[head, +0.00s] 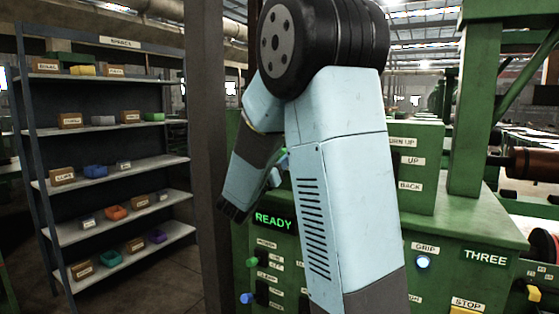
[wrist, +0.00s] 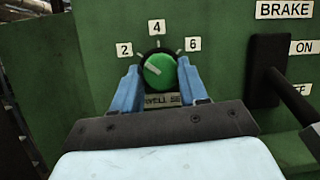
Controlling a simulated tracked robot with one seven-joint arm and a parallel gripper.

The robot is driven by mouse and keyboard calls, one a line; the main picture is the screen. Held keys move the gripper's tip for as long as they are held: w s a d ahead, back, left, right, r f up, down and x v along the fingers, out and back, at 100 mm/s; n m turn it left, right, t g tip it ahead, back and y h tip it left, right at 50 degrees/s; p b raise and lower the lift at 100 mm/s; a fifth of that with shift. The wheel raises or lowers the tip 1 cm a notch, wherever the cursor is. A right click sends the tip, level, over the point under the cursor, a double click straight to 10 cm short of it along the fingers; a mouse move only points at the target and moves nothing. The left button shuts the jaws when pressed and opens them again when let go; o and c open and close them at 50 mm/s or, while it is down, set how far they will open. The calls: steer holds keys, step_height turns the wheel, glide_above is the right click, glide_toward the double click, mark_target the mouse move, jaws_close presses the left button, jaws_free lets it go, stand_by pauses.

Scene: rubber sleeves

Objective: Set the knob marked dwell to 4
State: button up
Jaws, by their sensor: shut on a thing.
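In the wrist view, a round green knob (wrist: 159,71) with a short white mark sits on the green panel, among the plates 2, 4 and 6. Its white mark points up and to the left, toward the 2 side rather than the 4 plate (wrist: 157,27) above it. A plate below the knob is partly hidden and reads about "WELL SE". My gripper (wrist: 159,78) has its blue fingers shut on the knob, one on each side. In the head view my gripper (head: 279,168) is at the panel, partly hidden by my arm; the knob cannot be made out there.
Right of the knob is a black brake lever (wrist: 266,70) with ON and a partly hidden plate beside it. In the head view, a green READY display (head: 273,220) and other controls are on the machine. A shelf rack (head: 105,150) with small boxes stands at left.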

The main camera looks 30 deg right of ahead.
steer(key=shift+m, duration=0.4)
steer(key=m+g, duration=0.2)
steer(key=m, duration=0.2)
steer(key=m+g, duration=0.2)
steer(key=m, duration=0.2)
steer(key=m+g, duration=0.2)
steer(key=m, duration=0.2)
steer(key=shift+w+a+r+h, duration=0.1)
steer(key=shift+w+a+h, duration=0.1)
steer(key=shift+h, duration=0.1)
steer(key=shift+m, duration=0.4)
steer(key=o, duration=1)
steer(key=shift+o, duration=0.2)
steer(key=v, duration=1.4)
steer(key=shift+w, duration=0.15)
